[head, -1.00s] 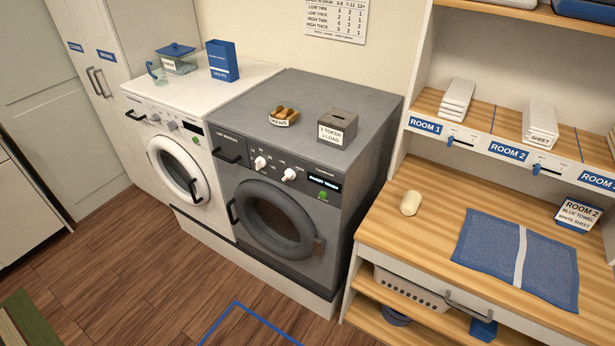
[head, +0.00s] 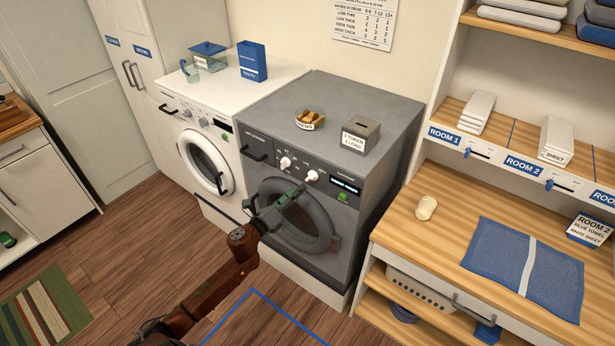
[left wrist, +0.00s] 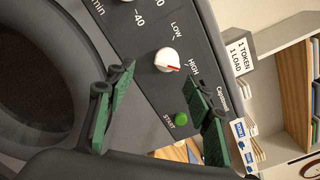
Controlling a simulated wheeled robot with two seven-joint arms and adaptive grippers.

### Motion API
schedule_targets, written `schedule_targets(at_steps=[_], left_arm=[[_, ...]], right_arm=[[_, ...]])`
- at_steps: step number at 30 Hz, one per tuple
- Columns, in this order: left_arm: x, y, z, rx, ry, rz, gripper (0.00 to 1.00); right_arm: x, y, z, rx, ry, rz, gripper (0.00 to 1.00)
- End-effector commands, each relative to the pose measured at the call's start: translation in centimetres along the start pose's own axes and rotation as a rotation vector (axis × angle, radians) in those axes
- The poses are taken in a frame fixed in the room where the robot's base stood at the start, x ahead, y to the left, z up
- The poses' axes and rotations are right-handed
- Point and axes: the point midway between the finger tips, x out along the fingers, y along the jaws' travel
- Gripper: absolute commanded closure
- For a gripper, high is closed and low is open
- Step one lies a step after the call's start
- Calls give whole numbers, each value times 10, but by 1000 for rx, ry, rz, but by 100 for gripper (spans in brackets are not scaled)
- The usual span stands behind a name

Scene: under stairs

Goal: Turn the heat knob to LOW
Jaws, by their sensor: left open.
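The heat knob (head: 311,176) is a white dial on the front panel of the grey dryer (head: 345,105). In the left wrist view the heat knob (left wrist: 167,60) has a red mark pointing toward the HIGH label (left wrist: 193,67). The LOW label (left wrist: 177,30) is apart from the mark. My left gripper (head: 292,194) is in front of the dryer, below the knob in the head view. Its green fingers are spread and empty in the left wrist view (left wrist: 162,74), with the knob showing between and beyond their tips. My right gripper is not in view.
A second white knob (head: 285,162) sits left of the heat knob. A green START button (left wrist: 181,118) is close to the fingers. The round dryer door (head: 300,222) is below. A token box (head: 361,135) and a small tray of tokens (head: 310,119) stand on top.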

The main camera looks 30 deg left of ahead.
Motion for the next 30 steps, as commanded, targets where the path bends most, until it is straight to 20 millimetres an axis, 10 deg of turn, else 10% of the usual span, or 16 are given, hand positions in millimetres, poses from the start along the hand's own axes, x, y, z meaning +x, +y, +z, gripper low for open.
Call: schedule_targets(at_steps=[18, 30], left_arm=[[74, -12, 5, 26, -4, -18, 52], [78, -12, 5, 26, -3, -17, 55]], right_arm=[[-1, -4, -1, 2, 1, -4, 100], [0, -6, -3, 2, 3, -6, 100]])
